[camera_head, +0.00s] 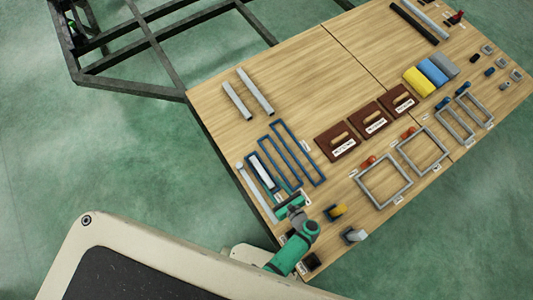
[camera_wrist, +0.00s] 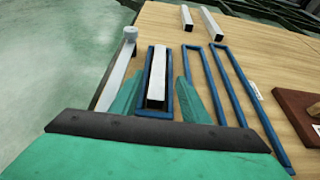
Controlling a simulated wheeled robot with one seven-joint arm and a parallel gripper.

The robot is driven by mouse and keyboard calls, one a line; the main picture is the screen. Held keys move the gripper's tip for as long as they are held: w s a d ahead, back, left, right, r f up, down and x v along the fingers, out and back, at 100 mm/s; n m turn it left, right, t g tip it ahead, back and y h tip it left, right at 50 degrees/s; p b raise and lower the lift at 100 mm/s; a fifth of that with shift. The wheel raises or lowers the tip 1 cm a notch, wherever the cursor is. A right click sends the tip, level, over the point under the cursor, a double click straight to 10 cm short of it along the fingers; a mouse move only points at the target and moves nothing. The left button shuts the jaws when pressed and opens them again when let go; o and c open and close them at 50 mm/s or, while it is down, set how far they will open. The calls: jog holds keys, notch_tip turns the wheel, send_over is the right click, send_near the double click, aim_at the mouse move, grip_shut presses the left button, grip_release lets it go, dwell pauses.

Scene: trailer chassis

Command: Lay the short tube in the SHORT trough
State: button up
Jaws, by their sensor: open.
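The short tube (camera_wrist: 157,72) is pale grey and lies lengthwise inside the leftmost blue-rimmed trough (camera_wrist: 171,103), which looks the shortest of three. In the head view the tube (camera_head: 262,172) also shows within that trough's blue rim (camera_head: 252,162). My gripper (camera_wrist: 158,82) is open, with one green finger on each side of the trough in the wrist view. The fingers look apart from the tube; their exact height above it is unclear. In the head view my gripper (camera_head: 288,203) is at the trough's near end, and the tube's near end is hard to see there.
Two longer blue troughs (camera_head: 280,160) (camera_head: 298,152) lie to the right. Two grey tubes (camera_head: 237,101) (camera_head: 254,92) lie farther back. A grey bar with a round end (camera_wrist: 116,72) runs close left of the short trough. Brown blocks with handles (camera_head: 337,142) stand farther right.

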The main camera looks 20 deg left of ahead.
jog(key=shift+v, duration=1.95)
jog(key=shift+w, duration=0.1)
